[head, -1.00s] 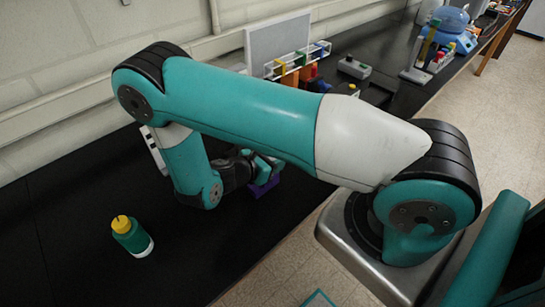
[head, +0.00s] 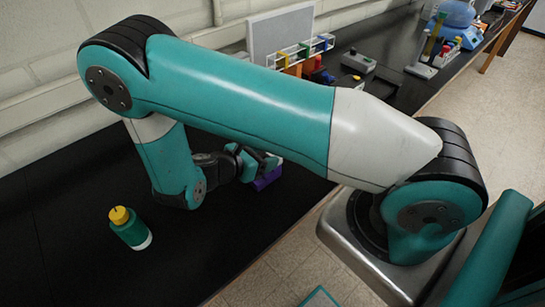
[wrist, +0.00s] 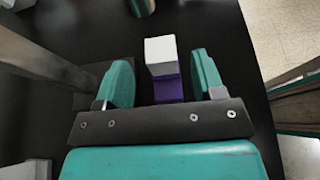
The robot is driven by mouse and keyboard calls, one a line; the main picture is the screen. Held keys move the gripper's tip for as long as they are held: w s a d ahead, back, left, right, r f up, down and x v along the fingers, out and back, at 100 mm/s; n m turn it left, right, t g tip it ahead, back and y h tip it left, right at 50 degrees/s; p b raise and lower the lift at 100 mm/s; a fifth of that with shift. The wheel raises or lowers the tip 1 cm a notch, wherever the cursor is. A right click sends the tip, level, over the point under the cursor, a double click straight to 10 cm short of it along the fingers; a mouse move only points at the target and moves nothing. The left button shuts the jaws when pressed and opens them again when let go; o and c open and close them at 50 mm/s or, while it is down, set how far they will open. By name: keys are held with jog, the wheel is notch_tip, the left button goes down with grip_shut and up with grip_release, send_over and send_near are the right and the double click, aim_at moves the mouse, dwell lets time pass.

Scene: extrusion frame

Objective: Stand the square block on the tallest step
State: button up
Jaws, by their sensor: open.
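A white square block (wrist: 161,49) shows in the wrist view, with a purple piece (wrist: 168,90) directly below it. The block appears to rest on that piece; I cannot tell its full step shape. My gripper (wrist: 160,66) is open, with one teal finger on each side of the block and a gap to both. In the head view my gripper (head: 258,160) is just above the purple piece (head: 266,179), and my fingers hide most of the white block.
A green bottle with a yellow cap (head: 130,228) stands on the black bench at left. A test tube rack (head: 305,52), a white panel (head: 281,33) and a grey button box (head: 358,61) are at the back.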

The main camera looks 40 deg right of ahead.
jog(key=b+v, duration=0.2)
jog(key=v, duration=0.4)
jog(key=s+a+r+m+y, duration=0.5)
jog(key=s+r+y, duration=0.3)
jog(key=r, duration=0.3)
jog(key=s+a+r+m+y, duration=0.6)
jog(key=s+r+y, duration=0.2)
jog(key=r+y, duration=0.1)
jog(key=shift+r+y, duration=0.3)
jog(key=shift+r, duration=0.6)
